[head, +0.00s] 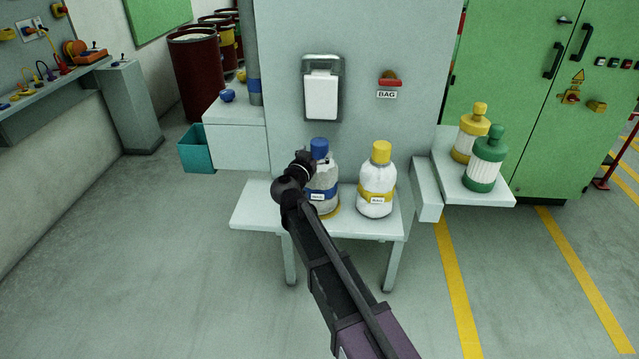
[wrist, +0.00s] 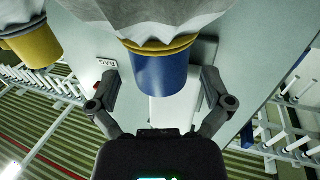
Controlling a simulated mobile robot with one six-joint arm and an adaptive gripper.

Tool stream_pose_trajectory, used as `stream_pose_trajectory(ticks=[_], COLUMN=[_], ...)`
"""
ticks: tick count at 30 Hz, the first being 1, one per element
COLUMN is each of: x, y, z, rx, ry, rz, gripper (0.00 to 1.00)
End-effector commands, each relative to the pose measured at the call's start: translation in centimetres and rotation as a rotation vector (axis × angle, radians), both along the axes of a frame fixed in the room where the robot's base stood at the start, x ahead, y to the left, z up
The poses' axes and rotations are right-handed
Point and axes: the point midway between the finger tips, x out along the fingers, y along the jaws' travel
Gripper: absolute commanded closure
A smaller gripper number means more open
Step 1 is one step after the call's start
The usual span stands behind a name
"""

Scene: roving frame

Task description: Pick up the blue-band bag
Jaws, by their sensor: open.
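The blue-band bag (head: 326,178), whitish with a blue cap, a blue band and a small label, stands upright on the pale bench (head: 255,212). My gripper (head: 305,160) is at its upper left in the head view, and my arm hides part of the bag. In the wrist view the blue cap (wrist: 163,85) shows upside down, with a yellow ring and part of the bag's whitish body. My open gripper's fingers (wrist: 160,76) are spread on either side of the cap, with visible gaps. I cannot tell whether they touch the bag.
A yellow-band bag (head: 377,186) with a yellow cap stands close to the right; its cap (wrist: 38,50) is at left in the wrist view. A wall stands behind. The right side shelf (head: 500,197) holds yellow and green bottles. A teal bin (head: 196,150) hangs at left.

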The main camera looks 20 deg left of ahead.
Motion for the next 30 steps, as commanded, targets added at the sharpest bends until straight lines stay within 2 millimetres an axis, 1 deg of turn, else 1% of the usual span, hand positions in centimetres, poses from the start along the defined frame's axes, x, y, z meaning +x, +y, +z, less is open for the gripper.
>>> stream_pose_trajectory(ticks=[1, 6, 24, 25, 26, 27, 29, 30], x=[0.8, 2.1, 2.2, 2.2, 2.2, 2.2, 2.2, 2.2], y=[0.1, 0.1, 0.0, 0.0, 0.0, 0.0, 0.0, 0.0], z=[0.0, 0.0, 0.0, 0.0, 0.0, 0.0, 0.0, 0.0], rx=[0.0, 0.0, 0.0, 0.0, 0.0, 0.0, 0.0, 0.0], ry=[0.0, 0.0, 0.0, 0.0, 0.0, 0.0, 0.0, 0.0], rz=[-0.001, 0.0, 0.0, 0.0, 0.0, 0.0, 0.0, 0.0], gripper=[0.0, 0.0, 0.0, 0.06, 0.15, 0.27, 0.45, 0.56])
